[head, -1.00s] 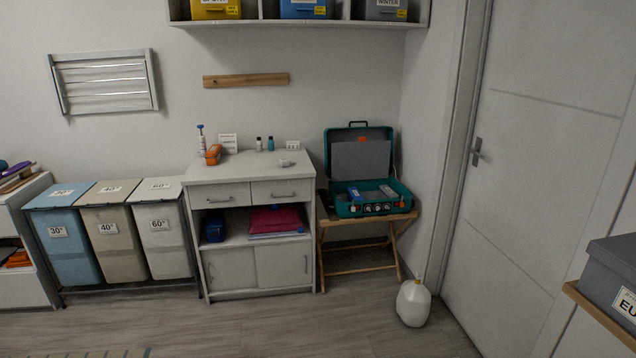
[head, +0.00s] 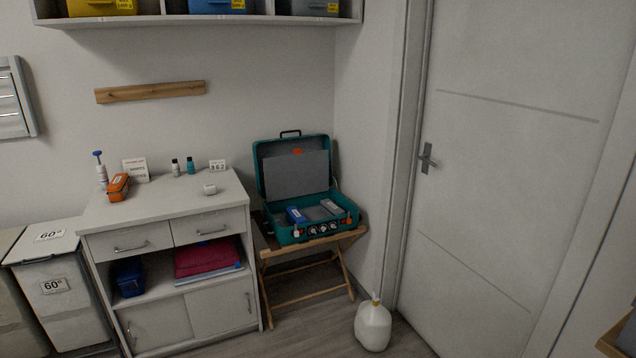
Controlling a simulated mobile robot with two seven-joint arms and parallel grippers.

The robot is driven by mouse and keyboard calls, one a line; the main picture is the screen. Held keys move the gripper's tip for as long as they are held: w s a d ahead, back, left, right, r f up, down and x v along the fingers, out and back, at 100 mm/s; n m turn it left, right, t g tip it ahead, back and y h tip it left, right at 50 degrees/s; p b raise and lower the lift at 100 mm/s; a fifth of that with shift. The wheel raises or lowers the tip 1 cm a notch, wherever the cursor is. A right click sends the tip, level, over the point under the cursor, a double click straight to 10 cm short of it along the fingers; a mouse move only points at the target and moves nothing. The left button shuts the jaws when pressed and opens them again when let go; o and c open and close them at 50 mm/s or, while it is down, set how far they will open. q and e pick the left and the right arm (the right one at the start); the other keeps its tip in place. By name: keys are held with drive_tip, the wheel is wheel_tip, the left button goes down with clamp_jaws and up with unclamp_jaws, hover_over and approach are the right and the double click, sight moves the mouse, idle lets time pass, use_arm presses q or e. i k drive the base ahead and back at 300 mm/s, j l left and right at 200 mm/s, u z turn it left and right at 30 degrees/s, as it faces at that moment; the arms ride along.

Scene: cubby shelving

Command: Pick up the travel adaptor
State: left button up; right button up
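A small white block (head: 210,189) lies on the top of the white cabinet (head: 160,206), near its right front. It may be the travel adaptor, but it is too small to tell for sure. Nothing touches it, and clear surface lies around it. Neither of my grippers is in the head view.
An orange case (head: 118,188), a pump bottle (head: 101,174), small bottles and cards stand along the cabinet top's left and back. An open teal suitcase (head: 282,237) rests on a wooden folding stand (head: 290,296) to the right.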

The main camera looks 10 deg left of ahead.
sight(209, 189)
drive_tip(key=i+j+u, duration=0.15)
drive_tip(key=j, duration=0.3)
drive_tip(key=i+j+u, duration=0.15)
drive_tip(key=j, duration=0.25)
drive_tip(key=i+j+u, duration=0.1)
drive_tip(key=j, duration=0.15)
drive_tip(key=i+j+u, duration=0.1)
drive_tip(key=i+u, duration=0.15)
drive_tip(key=u, duration=0.2)
drive_tip(key=i+l+u, duration=0.15)
drive_tip(key=u, duration=0.25)
drive_tip(key=i+l+u, duration=0.15)
drive_tip(key=u, duration=0.2)
drive_tip(key=i+l+u, duration=0.1)
drive_tip(key=l, duration=0.2)
drive_tip(key=i+l+u, duration=0.25)
drive_tip(key=l, duration=0.3)
drive_tip(key=i+l, duration=0.1)
drive_tip(key=l, duration=0.2)
drive_tip(key=i+l, duration=0.1)
drive_tip(key=l, duration=0.2)
drive_tip(key=l+u, duration=0.1)
drive_tip(key=l, duration=0.2)
drive_tip(key=i+l, duration=0.05)
